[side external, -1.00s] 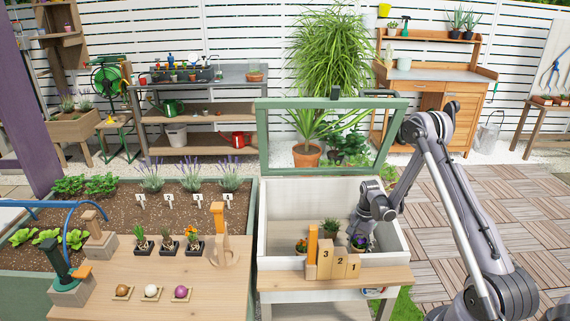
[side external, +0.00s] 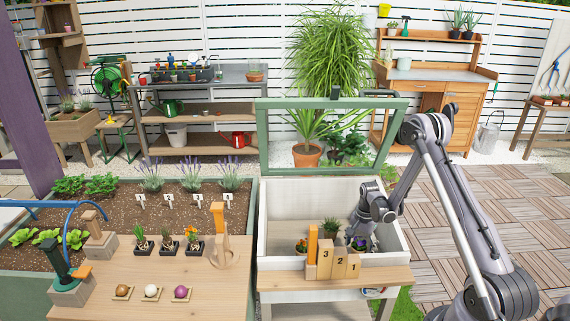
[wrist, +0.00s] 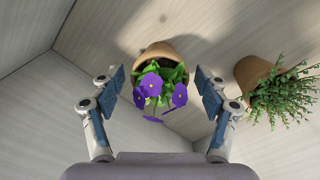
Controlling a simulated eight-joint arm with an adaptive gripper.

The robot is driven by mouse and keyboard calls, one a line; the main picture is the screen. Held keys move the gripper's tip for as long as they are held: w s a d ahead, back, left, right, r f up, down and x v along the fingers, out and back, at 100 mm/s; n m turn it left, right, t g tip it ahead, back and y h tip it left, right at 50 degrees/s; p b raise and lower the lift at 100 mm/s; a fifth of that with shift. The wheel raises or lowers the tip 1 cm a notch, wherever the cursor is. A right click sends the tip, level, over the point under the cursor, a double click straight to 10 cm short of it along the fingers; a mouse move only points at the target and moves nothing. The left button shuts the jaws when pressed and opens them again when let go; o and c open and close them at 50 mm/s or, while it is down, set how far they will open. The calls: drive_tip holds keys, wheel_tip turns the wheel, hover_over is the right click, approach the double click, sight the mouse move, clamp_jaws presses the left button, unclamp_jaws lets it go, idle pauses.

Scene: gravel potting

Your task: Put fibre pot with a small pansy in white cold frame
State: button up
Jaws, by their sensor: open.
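The fibre pot with a small purple pansy (side external: 360,243) stands inside the white cold frame (side external: 280,217), near its front right corner. In the wrist view the pansy pot (wrist: 161,52) shows its brown rim and purple flowers between my fingers. My gripper (wrist: 164,92) is open, with a finger on either side of the pansy and a visible gap at each. In the side view my gripper (side external: 364,228) is above the pot, inside the frame. The frame's green-edged lid (side external: 262,140) is raised.
A pot with a green herb (wrist: 255,74) stands right of the pansy in the wrist view. A pot with orange flowers (side external: 301,246) is farther left in the frame. Numbered wooden blocks (side external: 325,258) stand at the front ledge.

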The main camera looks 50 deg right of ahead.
sight(360, 241)
wheel_tip(360, 241, up, 12)
drive_tip(key=shift+a, duration=0.1)
drive_tip(key=w+a+r+n+t+h, duration=0.1)
drive_tip(key=a+r+n+t, duration=0.2)
drive_tip(key=a+r+n, duration=0.8)
drive_tip(key=s+a+r+n+t, duration=0.2)
drive_tip(key=s+a+r+n, duration=0.1)
drive_tip(key=a, duration=0.5)
drive_tip(key=s+a+r+n+t+y, duration=0.1)
drive_tip(key=s+a+r+n, duration=0.3)
drive_tip(key=a, duration=0.5)
drive_tip(key=shift+s+r+t, duration=0.4)
drive_tip(key=shift+r+t, duration=0.2)
drive_tip(key=shift+r, duration=0.15)
